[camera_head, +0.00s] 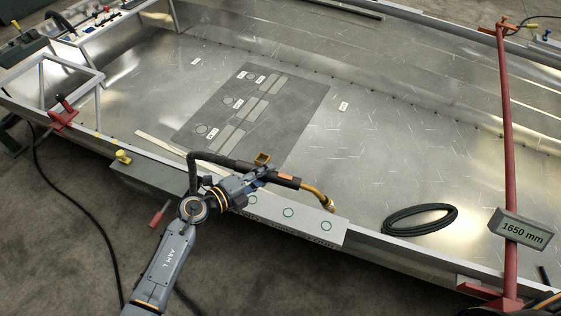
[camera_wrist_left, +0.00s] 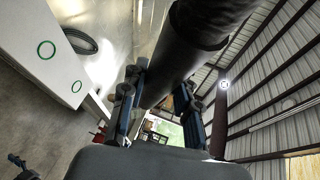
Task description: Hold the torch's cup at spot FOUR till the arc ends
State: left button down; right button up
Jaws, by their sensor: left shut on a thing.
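My left gripper (camera_head: 256,178) is shut on the torch (camera_head: 290,181), which has a dark body with an orange band and a brass-coloured neck. The torch's cup (camera_head: 330,204) points right and down, near the pale plate (camera_head: 306,222) on the hull's near edge. Green rings mark spots on the plate; the rightmost visible ring (camera_head: 325,226) lies just below the cup in the picture. I cannot read which spot is FOUR, nor tell whether the cup touches. In the left wrist view the dark torch body (camera_wrist_left: 155,75) lies between the fingers, and two rings show at left. My right gripper is out of view.
A red post (camera_head: 507,150) with a "1650 mm" sign (camera_head: 522,232) stands at right. A coiled dark hose (camera_head: 420,219) lies on the hull floor. A dark mat (camera_head: 290,120) with labelled pieces lies beyond the torch. A yellow knob (camera_head: 123,157) is at left.

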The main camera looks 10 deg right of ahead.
pick_arm(q)
jog(key=shift+r, duration=0.15)
jog(key=shift+s+a+r, duration=0.2)
jog(key=shift+s+a, duration=0.05)
jog(key=shift+a, duration=0.2)
jog(key=shift+p, duration=0.35)
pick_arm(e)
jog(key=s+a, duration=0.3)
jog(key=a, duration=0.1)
pick_arm(q)
jog(key=shift+s+a+f+b, duration=0.15)
jog(key=shift+f+b, duration=0.4)
jog(key=shift+f, duration=0.35)
notch_tip(320, 180, down, 7)
jog(key=b, duration=0.5)
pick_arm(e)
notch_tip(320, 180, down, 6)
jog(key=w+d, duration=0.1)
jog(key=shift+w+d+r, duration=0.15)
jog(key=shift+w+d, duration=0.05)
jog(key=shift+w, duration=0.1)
pick_arm(q)
jog(key=shift+f, duration=0.1)
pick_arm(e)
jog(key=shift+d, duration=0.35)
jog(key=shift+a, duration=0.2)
